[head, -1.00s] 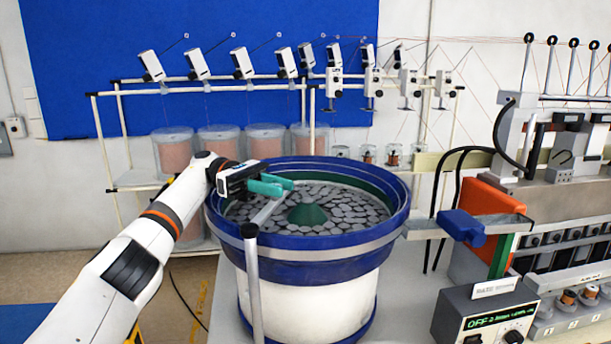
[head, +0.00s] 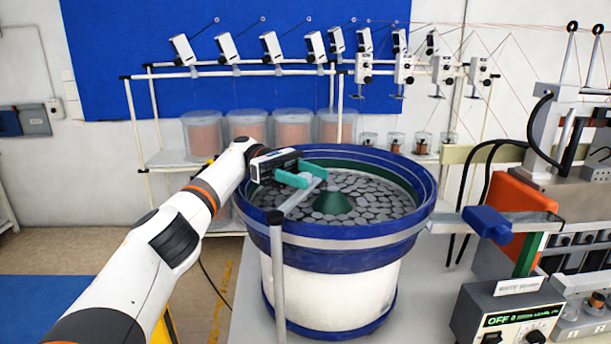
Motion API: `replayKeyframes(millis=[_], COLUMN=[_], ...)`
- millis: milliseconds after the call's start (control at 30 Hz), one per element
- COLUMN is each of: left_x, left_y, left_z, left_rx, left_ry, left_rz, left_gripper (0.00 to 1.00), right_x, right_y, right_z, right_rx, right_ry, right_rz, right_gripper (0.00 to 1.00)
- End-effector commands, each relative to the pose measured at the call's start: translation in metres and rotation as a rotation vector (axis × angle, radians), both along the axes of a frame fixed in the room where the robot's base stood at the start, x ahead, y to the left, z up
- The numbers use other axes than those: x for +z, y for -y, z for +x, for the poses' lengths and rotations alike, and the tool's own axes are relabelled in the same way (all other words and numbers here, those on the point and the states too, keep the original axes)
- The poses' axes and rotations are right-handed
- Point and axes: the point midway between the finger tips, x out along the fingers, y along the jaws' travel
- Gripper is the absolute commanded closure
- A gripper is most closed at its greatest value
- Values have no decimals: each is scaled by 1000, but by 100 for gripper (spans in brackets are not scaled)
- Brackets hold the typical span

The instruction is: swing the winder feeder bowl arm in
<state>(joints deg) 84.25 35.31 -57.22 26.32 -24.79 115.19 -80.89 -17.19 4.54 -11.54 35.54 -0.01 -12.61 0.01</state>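The feeder bowl (head: 345,254) is a blue-rimmed drum on a white base, filled with grey discs around a green cone (head: 333,203). The bar points inward over the left part of the bowl. My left gripper (head: 304,176) is over the bowl's left side, its two teal fingers apart at the bar's far end. I cannot tell whether they touch the bar. My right gripper is out of view.
A control box (head: 508,314) reading OFF stands at front right. A blue block (head: 487,224) sits on the outlet track right of the bowl. Behind are a white rack with thread tubs (head: 249,125) and a blue wall panel (head: 140,60). Machinery fills the right.

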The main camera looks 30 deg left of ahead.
Motion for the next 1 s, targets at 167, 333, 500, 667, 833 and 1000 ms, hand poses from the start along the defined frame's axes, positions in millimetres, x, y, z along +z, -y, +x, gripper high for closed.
replayKeyframes(millis=[167,333,500,667,833,1000], left_x=[0,10,47,82,88,97], left_y=[0,0,0,1,2,2], left_z=[0,0,0,0,0,0], left_rx=[1,2,2,1,-1,-1], left_ry=[-1,1,3,-1,-2,-1], left_rz=[0,1,3,2,5,2], left_gripper=[52,52,52,52,52,52], right_x=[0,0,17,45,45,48], right_y=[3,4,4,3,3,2], right_z=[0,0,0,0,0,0], right_rx=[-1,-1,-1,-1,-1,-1], right_ry=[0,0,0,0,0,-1], right_rz=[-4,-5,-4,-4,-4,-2], right_gripper=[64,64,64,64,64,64])
